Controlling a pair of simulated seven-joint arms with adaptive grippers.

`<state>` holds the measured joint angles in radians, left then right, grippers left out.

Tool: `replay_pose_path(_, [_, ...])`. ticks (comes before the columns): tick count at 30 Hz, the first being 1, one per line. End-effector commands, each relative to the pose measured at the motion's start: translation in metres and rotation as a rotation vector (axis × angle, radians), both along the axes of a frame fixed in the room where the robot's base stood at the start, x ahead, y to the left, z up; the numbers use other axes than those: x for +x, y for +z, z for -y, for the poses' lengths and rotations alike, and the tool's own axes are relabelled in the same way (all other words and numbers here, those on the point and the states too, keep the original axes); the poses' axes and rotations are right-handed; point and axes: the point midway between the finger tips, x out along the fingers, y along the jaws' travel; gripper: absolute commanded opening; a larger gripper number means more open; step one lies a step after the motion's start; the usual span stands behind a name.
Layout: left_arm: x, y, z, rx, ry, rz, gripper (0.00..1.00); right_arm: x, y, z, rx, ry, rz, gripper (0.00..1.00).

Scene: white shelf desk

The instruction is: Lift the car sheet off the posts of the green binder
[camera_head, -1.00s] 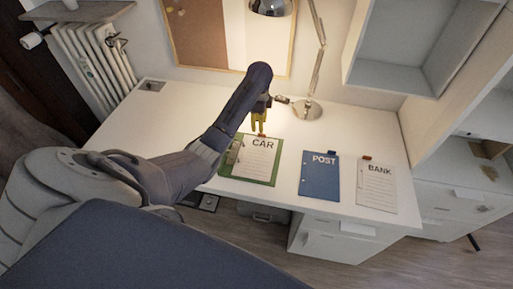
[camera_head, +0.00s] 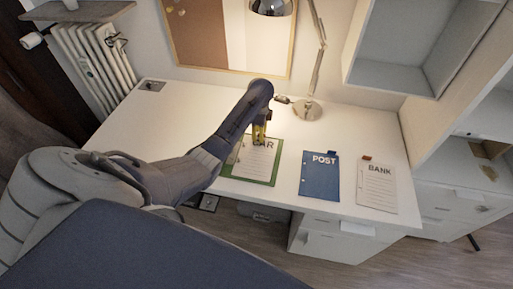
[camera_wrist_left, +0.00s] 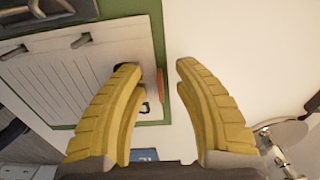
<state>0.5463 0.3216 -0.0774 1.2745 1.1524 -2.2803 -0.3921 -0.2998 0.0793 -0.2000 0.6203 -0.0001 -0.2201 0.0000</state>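The green binder (camera_head: 238,178) lies open on the white desk with the white car sheet (camera_head: 256,165) on it. In the left wrist view the car sheet (camera_wrist_left: 80,72) lies on the binder, with two dark posts (camera_wrist_left: 80,42) along its edge near the binder's metal clip. My left gripper (camera_head: 259,143) is over the top end of the sheet and hides part of the word CAR. In the left wrist view its yellow fingers (camera_wrist_left: 152,66) are apart, on either side of an orange tab (camera_wrist_left: 160,85) at the sheet's end. Contact cannot be told. My right gripper is not in view.
A blue POST binder (camera_head: 320,180) and a white BANK sheet (camera_head: 376,190) with a brown tab lie to the right. A desk lamp (camera_head: 308,110) stands behind. A white shelf (camera_head: 405,50) hangs at the right.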

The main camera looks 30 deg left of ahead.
Motion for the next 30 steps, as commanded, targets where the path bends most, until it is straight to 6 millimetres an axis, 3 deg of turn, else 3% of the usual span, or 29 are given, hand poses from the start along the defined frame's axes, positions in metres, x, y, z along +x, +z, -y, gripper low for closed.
replay_pose_path(6, [-0.0002,-0.0001,-0.0001,0.001,0.000,0.000,0.33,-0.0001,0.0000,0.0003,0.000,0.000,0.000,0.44])
replay_pose_path(15, [-0.0002,0.0000,-0.0002,0.001,0.000,0.000,0.00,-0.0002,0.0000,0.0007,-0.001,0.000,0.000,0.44])
replay_pose_path(30, [-0.0001,0.0003,-0.0002,0.001,0.000,0.000,0.00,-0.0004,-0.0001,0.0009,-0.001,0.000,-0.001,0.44])
